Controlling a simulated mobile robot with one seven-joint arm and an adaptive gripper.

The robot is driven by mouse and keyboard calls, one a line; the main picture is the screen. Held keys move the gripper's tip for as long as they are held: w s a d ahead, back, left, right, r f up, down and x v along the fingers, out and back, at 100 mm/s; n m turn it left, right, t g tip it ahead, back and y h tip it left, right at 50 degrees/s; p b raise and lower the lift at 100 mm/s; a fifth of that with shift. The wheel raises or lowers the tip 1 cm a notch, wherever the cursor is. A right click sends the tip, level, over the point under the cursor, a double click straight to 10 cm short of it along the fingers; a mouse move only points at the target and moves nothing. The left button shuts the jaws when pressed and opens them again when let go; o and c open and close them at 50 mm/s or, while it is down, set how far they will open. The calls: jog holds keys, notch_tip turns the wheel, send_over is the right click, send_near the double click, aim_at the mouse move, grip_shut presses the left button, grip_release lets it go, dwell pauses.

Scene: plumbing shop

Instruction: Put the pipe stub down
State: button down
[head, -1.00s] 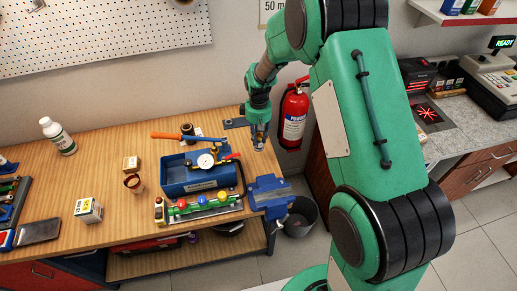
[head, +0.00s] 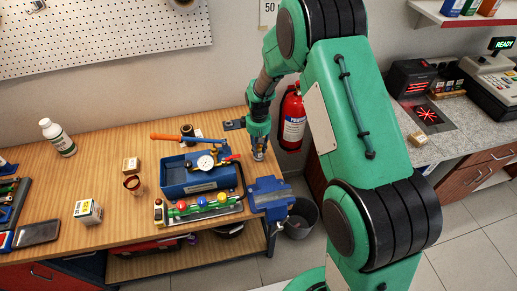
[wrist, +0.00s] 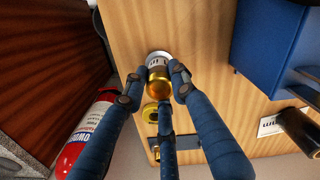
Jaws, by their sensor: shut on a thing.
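My gripper (head: 259,155) hangs low over the right end of the wooden workbench (head: 100,150), behind the blue vise. In the wrist view its dark blue fingers (wrist: 155,85) are closed around the pipe stub (wrist: 159,80), a brass-coloured cylinder with a pale grey-white end and some dark marks. I cannot tell whether the stub touches the bench. In the head view the fingers mostly hide it.
The blue vise (head: 270,196) is at the bench's front right corner. A blue test pump (head: 195,176) with a gauge stands to the left. A dark plate (head: 234,124) lies behind. A fire extinguisher (head: 292,118) stands right of the bench.

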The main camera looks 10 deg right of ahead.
jog(key=shift+f, duration=0.2)
jog(key=shift+f, duration=0.15)
jog(key=c, duration=1.4)
grip_release()
notch_tip(320, 180, up, 11)
jog(key=shift+f, duration=0.1)
jog(key=shift+r, duration=0.75)
